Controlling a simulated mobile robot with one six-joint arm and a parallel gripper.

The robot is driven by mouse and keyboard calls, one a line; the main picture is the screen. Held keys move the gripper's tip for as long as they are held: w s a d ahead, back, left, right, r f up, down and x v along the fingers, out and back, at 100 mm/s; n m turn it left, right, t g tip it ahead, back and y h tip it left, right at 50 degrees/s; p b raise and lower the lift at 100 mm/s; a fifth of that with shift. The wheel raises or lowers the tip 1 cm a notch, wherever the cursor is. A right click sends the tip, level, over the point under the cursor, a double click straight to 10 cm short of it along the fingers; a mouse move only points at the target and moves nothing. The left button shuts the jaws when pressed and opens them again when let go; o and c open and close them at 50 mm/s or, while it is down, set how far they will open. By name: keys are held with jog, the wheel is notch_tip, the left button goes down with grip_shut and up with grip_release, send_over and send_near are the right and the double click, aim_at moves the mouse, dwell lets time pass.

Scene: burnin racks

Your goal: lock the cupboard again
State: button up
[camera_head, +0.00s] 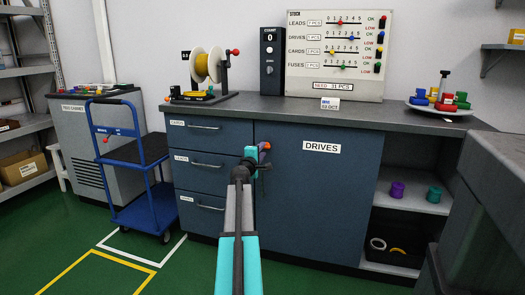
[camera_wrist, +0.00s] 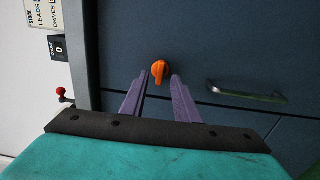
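The cupboard door (camera_head: 320,195), dark blue and labelled DRIVES, stands closed in the bench front; it also fills much of the wrist view (camera_wrist: 230,45). Its orange lock knob (camera_wrist: 158,71) is near the door's edge beside the drawers. In the head view the knob (camera_head: 266,146) shows only as a small orange patch beside my gripper (camera_head: 262,163). In the wrist view my gripper (camera_wrist: 160,77) is open, with one purple finger on each side of the knob and gaps showing. I cannot tell how far the fingertips reach over it.
Closed drawers (camera_head: 208,165) with bar handles are left of the door. Open shelves (camera_head: 408,190) with purple and green spools are to its right. A blue trolley (camera_head: 135,170) stands at the left. A grey block (camera_head: 485,215) fills the near right. Green floor is clear in front of the drawers.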

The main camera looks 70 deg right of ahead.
jog(key=a+p, duration=0.1)
jog(key=a, duration=1.1)
jog(key=shift+s+p, duration=0.35)
jog(key=shift+p, duration=0.05)
dwell(0.3)
